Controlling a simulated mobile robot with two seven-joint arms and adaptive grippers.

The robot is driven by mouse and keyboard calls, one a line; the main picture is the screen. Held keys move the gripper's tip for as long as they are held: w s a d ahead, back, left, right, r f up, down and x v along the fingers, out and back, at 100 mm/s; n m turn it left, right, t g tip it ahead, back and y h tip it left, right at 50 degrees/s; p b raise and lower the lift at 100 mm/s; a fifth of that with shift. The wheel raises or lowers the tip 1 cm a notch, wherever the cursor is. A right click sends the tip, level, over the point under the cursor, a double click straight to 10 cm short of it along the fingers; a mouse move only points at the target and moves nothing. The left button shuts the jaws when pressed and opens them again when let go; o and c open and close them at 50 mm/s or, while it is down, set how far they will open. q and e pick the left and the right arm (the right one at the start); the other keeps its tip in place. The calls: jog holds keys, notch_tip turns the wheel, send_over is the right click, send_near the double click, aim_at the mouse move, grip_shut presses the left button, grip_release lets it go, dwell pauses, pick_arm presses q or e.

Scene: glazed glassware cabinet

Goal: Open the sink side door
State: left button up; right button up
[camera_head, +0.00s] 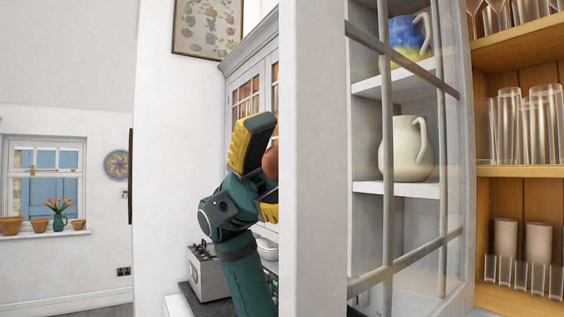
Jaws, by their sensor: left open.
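A glazed cabinet door (312,160) with a broad pale stile and thin glazing bars stands swung out towards me, its near edge in the middle of the head view. Its far side meets the wooden cabinet interior (506,190) at the right, which is uncovered there. My left gripper (262,167), dark green with yellow pads, is open just left of the stile, partly hidden by it. A rounded brown thing (270,160) shows between its fingers, cut off by the stile; I cannot tell whether it is a knob or whether they touch. My right gripper is out of view.
Tumblers (545,122) and other glassware stand on the cabinet shelves. Through the glazing, a cream jug (406,149) and a painted jug (405,40) stand on white shelves. A grey toaster-like appliance (206,274) stands on a counter beside my left arm. The far left is open room.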

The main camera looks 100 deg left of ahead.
pick_arm(q)
jog(key=v, duration=1.2)
dwell(0.5)
